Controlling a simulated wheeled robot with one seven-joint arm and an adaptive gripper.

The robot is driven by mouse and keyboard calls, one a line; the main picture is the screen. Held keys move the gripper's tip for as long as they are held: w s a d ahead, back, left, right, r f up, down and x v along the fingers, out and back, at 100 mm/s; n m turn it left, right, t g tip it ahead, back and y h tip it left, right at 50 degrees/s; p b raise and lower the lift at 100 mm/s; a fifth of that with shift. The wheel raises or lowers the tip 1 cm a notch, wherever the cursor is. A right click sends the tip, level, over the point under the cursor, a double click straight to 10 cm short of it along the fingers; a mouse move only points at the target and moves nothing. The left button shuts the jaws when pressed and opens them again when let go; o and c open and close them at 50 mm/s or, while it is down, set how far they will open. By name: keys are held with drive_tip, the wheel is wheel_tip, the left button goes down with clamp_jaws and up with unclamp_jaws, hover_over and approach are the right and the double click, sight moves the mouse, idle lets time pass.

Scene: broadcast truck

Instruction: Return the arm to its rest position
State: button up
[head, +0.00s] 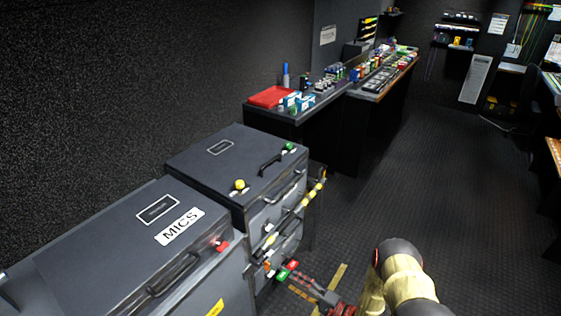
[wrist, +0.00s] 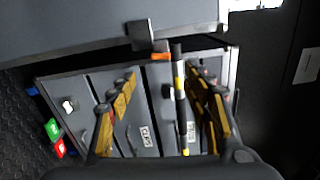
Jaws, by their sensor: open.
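My arm (head: 405,275), cream with dark joints, rises at the bottom of the head view, right of the grey cases. In the wrist view, the two yellow-and-dark fingers of my gripper (wrist: 168,95) stand wide apart. I see nothing held between them. A dark pole with yellow bands (wrist: 179,95) shows in the gap, in front of the grey drawer fronts (wrist: 150,115). Whether it touches a finger, I cannot tell. In the head view, a banded pole (head: 306,204) runs aslant along the case fronts.
A grey case marked MICS (head: 105,235) and a second case (head: 225,160) stand at the left. Behind them, a counter (head: 335,95) carries a red tray (head: 272,96) and many small items. The dark floor (head: 440,170) to the right is clear.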

drive_tip(key=s+a+f+m+g+y, duration=0.1)
drive_tip(key=s+a+g, duration=0.15)
drive_tip(key=s, duration=0.35)
drive_tip(key=s+a+f+m+g, duration=0.1)
drive_tip(key=s+a+f+g, duration=0.1)
drive_tip(key=s+g, duration=0.25)
drive_tip(key=s+r+n+g+h, duration=0.2)
drive_tip(key=s+r+g, duration=0.4)
drive_tip(key=s+r, duration=0.25)
drive_tip(key=s+d+r+n+h+p, duration=0.1)
drive_tip(key=s+d+r+n+h, duration=0.25)
drive_tip(key=r, duration=0.55)
drive_tip(key=s+d+r+n+h+p, duration=0.1)
drive_tip(key=s+d+r+h, duration=0.1)
drive_tip(key=d+r+h, duration=0.5)
drive_tip(key=s+d+r+n+h+p, duration=0.1)
drive_tip(key=s+d+r+n, duration=0.15)
drive_tip(key=r, duration=0.85)
drive_tip(key=s+d+r+n+t+h+p, duration=0.1)
drive_tip(key=s+r+t, duration=0.2)
drive_tip(key=r, duration=1.5)
drive_tip(key=t, duration=0.4)
drive_tip(key=shift+s+n+t+h, duration=0.15)
drive_tip(key=shift+n+t+h, duration=0.15)
drive_tip(key=shift+n+h, duration=0.1)
